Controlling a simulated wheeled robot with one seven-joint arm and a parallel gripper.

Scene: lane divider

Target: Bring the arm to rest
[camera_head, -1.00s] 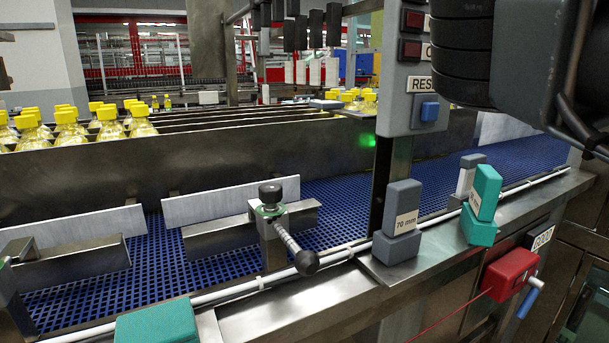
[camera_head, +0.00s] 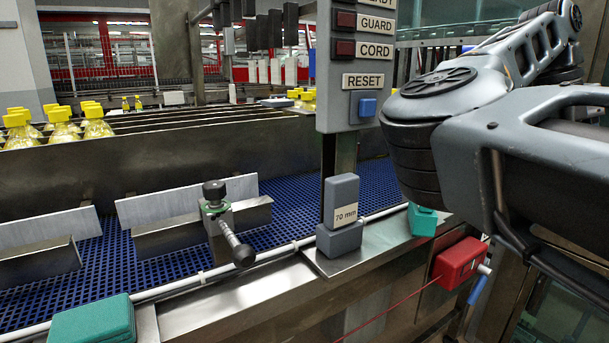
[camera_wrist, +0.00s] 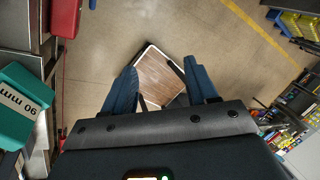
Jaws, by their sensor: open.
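My gripper (camera_wrist: 162,92) shows in the wrist view with its two blue fingers spread apart and nothing between them. It hangs over open floor, and a brown-topped, pale-edged board or box lies far below, seen between the fingers. In the head view my arm is folded at the right side, and the gripper itself is out of that picture. The arm hides part of the conveyor's right end and a teal block (camera_head: 422,220) there.
A red box (camera_head: 460,262) with a cord sits on the conveyor's front edge, close to my arm. A panel (camera_head: 356,100) with a blue button stands left of the arm. A grey 70 mm block (camera_head: 341,215) stands on the ledge. The wrist view shows a teal 90 mm block (camera_wrist: 22,105) at left and stocked shelves (camera_wrist: 290,110) at right.

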